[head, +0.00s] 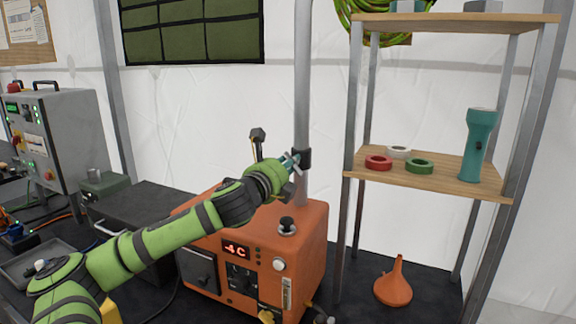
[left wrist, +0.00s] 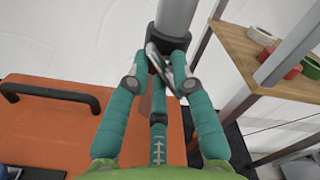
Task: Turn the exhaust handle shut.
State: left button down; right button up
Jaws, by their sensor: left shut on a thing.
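The grey exhaust pipe (head: 302,80) rises from the orange heater (head: 308,235). A black collar (head: 304,159) sits around the pipe above the heater top, and it also shows in the left wrist view (left wrist: 153,54). A silver exhaust handle (left wrist: 173,72) sits at the front of the collar, slanting between my fingers. My left gripper (head: 293,161) is at the collar; in the left wrist view its teal fingers (left wrist: 167,67) are shut on the handle. The fingers hide part of the handle. My right gripper is not in view.
A wooden shelf (head: 420,180) with tape rings and a teal flashlight (head: 478,146) stands right of the pipe. An orange funnel (head: 393,285) is below it. A black bar handle (left wrist: 50,92) is on the heater top. A grey control box (head: 58,140) stands at left.

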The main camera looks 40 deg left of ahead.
pick_arm(q)
jog(key=shift+f+n, duration=0.15)
jog(key=shift+n, duration=2.3)
jog(key=shift+f+n, duration=0.1)
jog(key=shift+n, duration=2.35)
jog(key=c, duration=1.2)
grip_release()
jog(key=shift+c, duration=0.2)
jog(key=shift+s+f, duration=0.1)
jog(key=v, duration=1.2)
